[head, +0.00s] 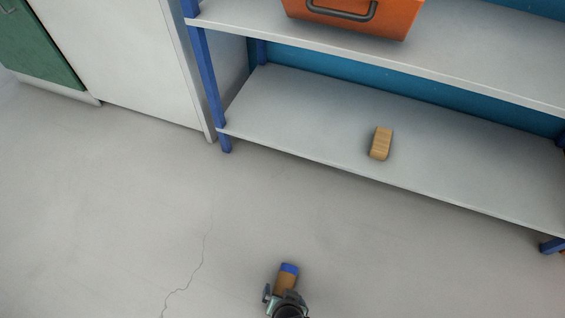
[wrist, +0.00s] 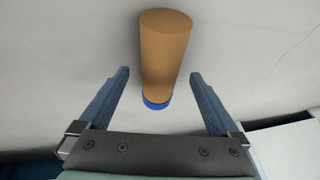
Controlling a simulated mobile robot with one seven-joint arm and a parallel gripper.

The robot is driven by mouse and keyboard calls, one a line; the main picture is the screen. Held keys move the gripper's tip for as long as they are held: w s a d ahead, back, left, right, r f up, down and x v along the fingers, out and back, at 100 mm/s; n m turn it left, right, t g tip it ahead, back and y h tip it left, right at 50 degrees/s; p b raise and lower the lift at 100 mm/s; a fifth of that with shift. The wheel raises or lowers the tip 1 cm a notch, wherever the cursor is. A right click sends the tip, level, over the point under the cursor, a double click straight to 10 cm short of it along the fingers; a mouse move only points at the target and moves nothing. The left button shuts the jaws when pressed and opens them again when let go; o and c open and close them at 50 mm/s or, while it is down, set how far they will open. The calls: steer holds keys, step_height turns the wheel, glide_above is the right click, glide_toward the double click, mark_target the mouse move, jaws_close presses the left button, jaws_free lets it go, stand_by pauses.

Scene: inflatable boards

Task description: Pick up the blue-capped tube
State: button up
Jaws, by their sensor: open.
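The blue-capped tube is a tan-brown cylinder (head: 285,281) with a blue cap, on the grey floor at the bottom of the head view. In the wrist view the tube (wrist: 165,50) shows its brown body, with the blue cap at its lower end toward my gripper's palm. My gripper (wrist: 160,75) is open, with one finger on each side of the tube and visible gaps between. In the head view my gripper (head: 284,295) covers the near part of the tube. I cannot tell how far the fingers reach down along it.
A shelf unit with blue posts stands behind; its lower grey shelf (head: 300,115) holds a small wooden block (head: 381,143). An orange toolbox (head: 360,14) sits on the upper shelf. A white cabinet (head: 125,60) is at the left. The floor (head: 110,200) around the tube is clear.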

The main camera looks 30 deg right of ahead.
steer(key=shift+b+x, duration=0.35)
steer(key=shift+x, duration=0.55)
steer(key=shift+r, duration=0.1)
jaws_close()
step_height(320, 180, up, 10)
steer(key=p, duration=0.8)
